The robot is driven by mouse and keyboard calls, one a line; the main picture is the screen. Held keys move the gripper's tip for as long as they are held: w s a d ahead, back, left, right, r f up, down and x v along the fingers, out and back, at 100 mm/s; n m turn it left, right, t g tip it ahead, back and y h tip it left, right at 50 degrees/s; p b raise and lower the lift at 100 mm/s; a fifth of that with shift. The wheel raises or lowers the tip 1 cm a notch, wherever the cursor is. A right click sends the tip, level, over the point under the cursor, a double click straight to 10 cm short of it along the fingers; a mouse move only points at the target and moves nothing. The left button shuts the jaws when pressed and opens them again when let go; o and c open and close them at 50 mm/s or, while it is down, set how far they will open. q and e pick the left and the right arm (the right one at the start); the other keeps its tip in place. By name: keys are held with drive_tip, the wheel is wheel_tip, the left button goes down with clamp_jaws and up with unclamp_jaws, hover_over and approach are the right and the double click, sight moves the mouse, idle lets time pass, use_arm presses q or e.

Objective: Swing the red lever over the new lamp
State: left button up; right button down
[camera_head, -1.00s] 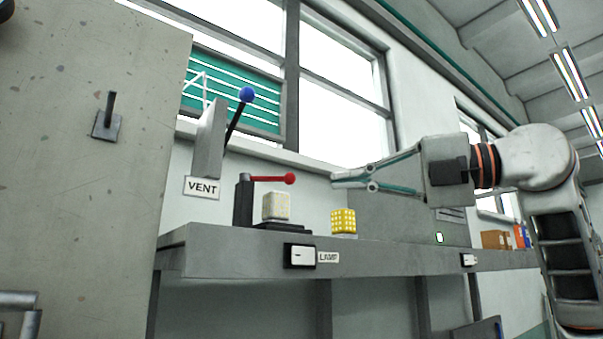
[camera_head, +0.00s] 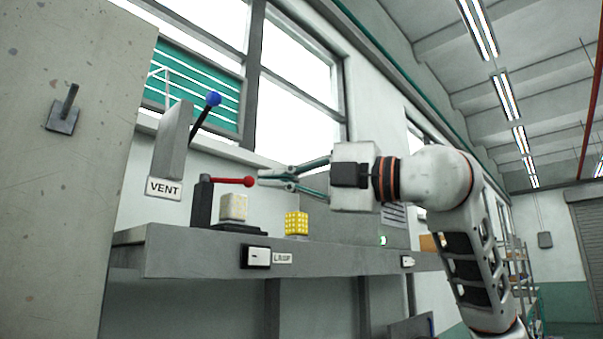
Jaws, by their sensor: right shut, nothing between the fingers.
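The red lever (camera_head: 232,180) sticks out to the right from a black post (camera_head: 202,203), ending in a red ball knob (camera_head: 250,181). It lies level above a pale, whitish block (camera_head: 233,207) on the post's black base. A yellow gridded block (camera_head: 297,223) stands on the shelf to the right; I cannot tell which block is the new lamp. My right gripper (camera_head: 263,178) comes in from the right, shut and empty, with its tips just right of the knob; I cannot tell whether they touch. My left gripper is not in view.
The grey shelf (camera_head: 190,257) carries a switch (camera_head: 257,257) beside a LAMP label (camera_head: 282,258) on its front. A blue-knobbed lever (camera_head: 205,117) rises from a grey housing above the VENT label (camera_head: 164,188). A large grey panel (camera_head: 60,200) fills the left side.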

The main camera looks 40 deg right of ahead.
sight(236, 181)
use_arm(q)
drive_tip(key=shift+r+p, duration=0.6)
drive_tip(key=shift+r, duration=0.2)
use_arm(e)
drive_tip(key=shift+w+d+r, duration=0.15)
drive_tip(key=shift+w, duration=0.7)
drive_tip(key=shift+w+d+r, duration=0.15)
drive_tip(key=shift+w+r, duration=0.05)
drive_tip(key=shift+w, duration=0.65)
drive_tip(key=shift+w+d+r, duration=0.15)
drive_tip(key=shift+w, duration=0.7)
